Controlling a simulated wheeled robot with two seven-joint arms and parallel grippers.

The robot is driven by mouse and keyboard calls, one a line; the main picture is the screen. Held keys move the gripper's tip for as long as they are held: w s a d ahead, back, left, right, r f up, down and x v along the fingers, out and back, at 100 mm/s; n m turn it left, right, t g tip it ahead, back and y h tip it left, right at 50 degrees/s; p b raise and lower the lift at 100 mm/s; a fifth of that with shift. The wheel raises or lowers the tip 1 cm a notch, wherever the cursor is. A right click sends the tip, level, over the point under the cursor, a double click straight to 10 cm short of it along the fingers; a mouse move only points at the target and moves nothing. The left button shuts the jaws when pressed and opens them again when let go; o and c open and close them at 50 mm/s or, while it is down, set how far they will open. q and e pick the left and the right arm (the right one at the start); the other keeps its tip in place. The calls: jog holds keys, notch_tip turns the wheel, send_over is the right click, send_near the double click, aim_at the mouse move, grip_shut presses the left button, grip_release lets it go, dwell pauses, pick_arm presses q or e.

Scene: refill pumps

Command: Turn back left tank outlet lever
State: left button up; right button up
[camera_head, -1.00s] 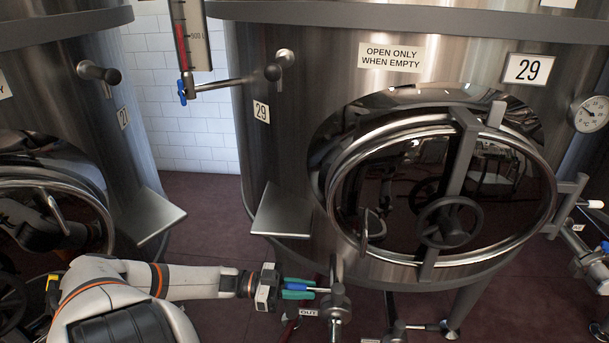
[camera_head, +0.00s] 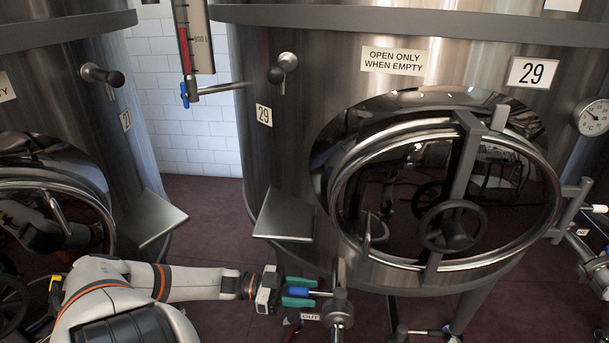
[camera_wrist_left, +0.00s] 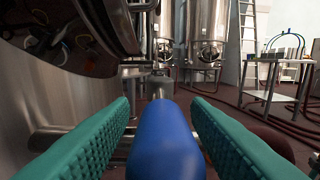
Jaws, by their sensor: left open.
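The outlet lever has a blue handle (camera_head: 301,292) and sits by the OUT label, low on the front of tank 29 (camera_head: 280,150). It points left from the steel outlet valve (camera_head: 339,306). My left gripper (camera_head: 302,291) has its green fingers spread, one on each side of the blue handle. In the left wrist view the blue handle (camera_wrist_left: 166,142) lies between the ridged green fingers, with gaps on both sides. Its steel valve end is beyond it. My right gripper is not in view.
The round manway door (camera_head: 440,200) with its handwheel is above and right of the outlet. A steel shelf plate (camera_head: 284,223) juts out above my left gripper. Tank 27 (camera_head: 60,110) stands at the left, with red floor between the tanks.

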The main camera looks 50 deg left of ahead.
pick_arm(q)
jog(key=v, duration=1.2)
jog(key=shift+w, duration=0.1)
